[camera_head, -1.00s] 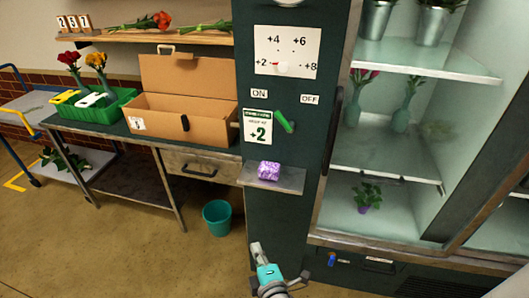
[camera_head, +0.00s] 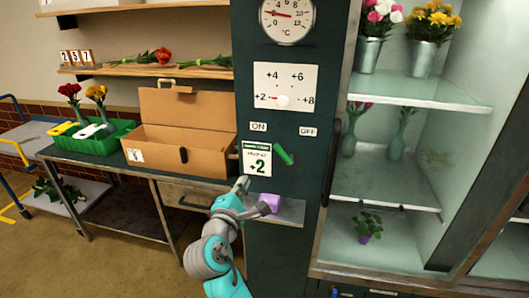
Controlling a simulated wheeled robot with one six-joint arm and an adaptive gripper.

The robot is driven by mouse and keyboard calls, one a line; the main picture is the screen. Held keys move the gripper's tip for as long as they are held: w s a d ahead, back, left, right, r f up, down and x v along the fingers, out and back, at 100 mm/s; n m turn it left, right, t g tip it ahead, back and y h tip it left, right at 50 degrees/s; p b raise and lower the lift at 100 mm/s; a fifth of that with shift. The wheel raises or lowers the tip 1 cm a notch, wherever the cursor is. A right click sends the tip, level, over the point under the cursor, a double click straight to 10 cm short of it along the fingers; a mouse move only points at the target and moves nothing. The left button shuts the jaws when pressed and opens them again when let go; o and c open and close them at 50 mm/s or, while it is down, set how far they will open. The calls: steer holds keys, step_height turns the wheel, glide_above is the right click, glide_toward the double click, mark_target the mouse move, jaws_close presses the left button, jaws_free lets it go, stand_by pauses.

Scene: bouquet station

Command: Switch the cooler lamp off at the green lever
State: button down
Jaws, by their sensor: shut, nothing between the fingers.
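The green lever (camera_head: 283,154) is on the dark column, below and between the ON sign (camera_head: 258,126) and the OFF sign (camera_head: 308,131). It slants, with its upper end to the left, on the ON side. My gripper (camera_head: 243,183) is shut and empty.
A purple block (camera_head: 268,203) sits on a small metal shelf (camera_head: 291,212) just right of my gripper. A dial (camera_head: 282,99) and thermometer (camera_head: 287,18) are above the lever. A cardboard box (camera_head: 185,142) and green crate (camera_head: 92,140) stand on the left bench.

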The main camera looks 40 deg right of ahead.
steer(key=shift+w+d+r+g+h, duration=0.15)
steer(key=shift+r+g+h, duration=0.2)
steer(key=shift+r, duration=0.6)
steer(key=w+d+r, duration=0.2)
steer(key=w+d, duration=0.1)
steer(key=d, duration=0.8)
steer(key=shift+w, duration=0.25)
steer(key=shift+r, duration=0.15)
